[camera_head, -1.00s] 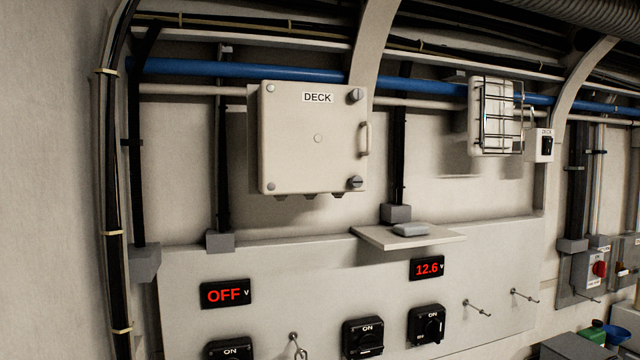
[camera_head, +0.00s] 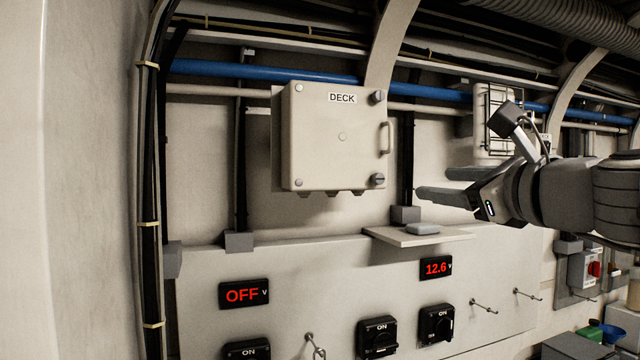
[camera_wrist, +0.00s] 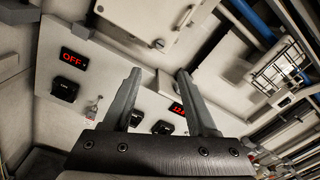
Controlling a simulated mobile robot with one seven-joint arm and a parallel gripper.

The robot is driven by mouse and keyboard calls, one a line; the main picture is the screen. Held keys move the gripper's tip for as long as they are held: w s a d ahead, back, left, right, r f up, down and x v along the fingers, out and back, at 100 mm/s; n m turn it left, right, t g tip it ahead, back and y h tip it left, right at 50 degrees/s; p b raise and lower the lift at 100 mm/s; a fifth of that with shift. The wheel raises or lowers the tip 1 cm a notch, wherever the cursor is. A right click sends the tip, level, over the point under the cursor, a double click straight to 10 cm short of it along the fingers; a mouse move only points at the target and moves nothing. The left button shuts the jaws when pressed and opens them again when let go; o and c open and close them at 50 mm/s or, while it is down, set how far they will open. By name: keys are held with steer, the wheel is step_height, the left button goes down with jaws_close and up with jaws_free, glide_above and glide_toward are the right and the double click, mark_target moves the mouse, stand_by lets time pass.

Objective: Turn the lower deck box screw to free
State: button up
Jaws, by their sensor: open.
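The beige deck box (camera_head: 335,145), labelled DECK, is mounted on the wall with its door shut and a handle on its right side. The lower deck box screw (camera_head: 377,179) is a dark slotted knob at the door's bottom right corner, its slot running roughly sideways. In the wrist view the box (camera_wrist: 150,18) shows tilted at the top, with a screw (camera_wrist: 160,44) at a corner. My gripper (camera_head: 432,184) is open and empty, to the right of the lower screw and apart from it. The open fingers (camera_wrist: 158,80) also show in the wrist view.
An upper screw (camera_head: 377,96) sits above the handle (camera_head: 385,138). A small shelf (camera_head: 395,236) with a grey object (camera_head: 423,228) juts out below the box. A caged lamp (camera_head: 490,105) is partly behind my arm. Displays and switches line the panel below.

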mark_target(380, 179)
steer(key=p+x, duration=0.2)
steer(key=x, duration=1.5)
steer(key=shift+w+f, duration=0.15)
steer(key=shift+w, duration=0.05)
jaws_close()
